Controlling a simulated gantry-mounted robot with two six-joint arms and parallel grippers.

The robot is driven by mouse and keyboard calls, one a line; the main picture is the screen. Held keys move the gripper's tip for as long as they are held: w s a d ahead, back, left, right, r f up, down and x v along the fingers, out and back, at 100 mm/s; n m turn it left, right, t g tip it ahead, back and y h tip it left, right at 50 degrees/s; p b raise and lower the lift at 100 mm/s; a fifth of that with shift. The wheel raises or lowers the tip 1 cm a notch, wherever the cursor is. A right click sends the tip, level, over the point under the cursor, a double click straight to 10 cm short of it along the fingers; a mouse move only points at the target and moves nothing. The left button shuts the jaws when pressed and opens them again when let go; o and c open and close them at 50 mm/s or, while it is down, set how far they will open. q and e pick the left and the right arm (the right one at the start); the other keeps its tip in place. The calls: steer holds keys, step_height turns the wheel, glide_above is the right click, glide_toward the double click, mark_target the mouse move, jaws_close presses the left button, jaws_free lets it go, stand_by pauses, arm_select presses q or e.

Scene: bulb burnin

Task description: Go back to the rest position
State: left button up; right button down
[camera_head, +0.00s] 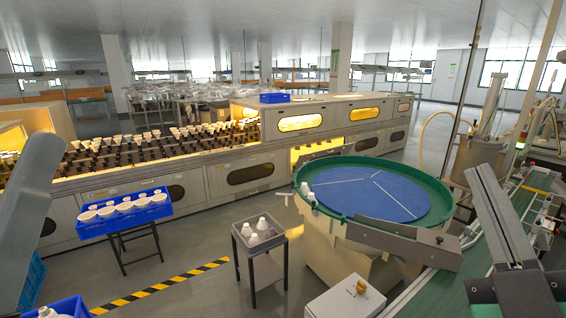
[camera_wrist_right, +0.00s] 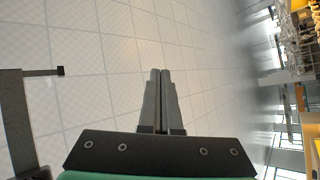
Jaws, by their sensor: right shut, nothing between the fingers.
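My right gripper (camera_head: 480,178) is at the lower right of the head view, over the green conveyor, its grey fingers pointing up and away. In the right wrist view the two fingers (camera_wrist_right: 160,72) are together with nothing between them. Behind them is a white tiled surface that looks like the ceiling. A grey link of my left arm (camera_head: 28,200) crosses the left edge of the head view. My left gripper is not in view.
A green-rimmed feeder bowl (camera_head: 322,210) with a blue disc stands in the centre right. A small stand (camera_head: 282,238) holds white bulbs. A blue crate (camera_head: 90,229) of white bulbs is at left. A long burn-in machine (camera_head: 215,182) lies behind.

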steer(key=s+a+r+m+t+y, duration=0.3)
steer(key=s+r+m+y, duration=0.25)
steer(key=s+m, duration=0.2)
step_height(320, 180, up, 34)
steer(key=p, duration=3.4)
steer(key=shift+s+a+f+h, duration=0.1)
steer(key=shift+h, duration=0.15)
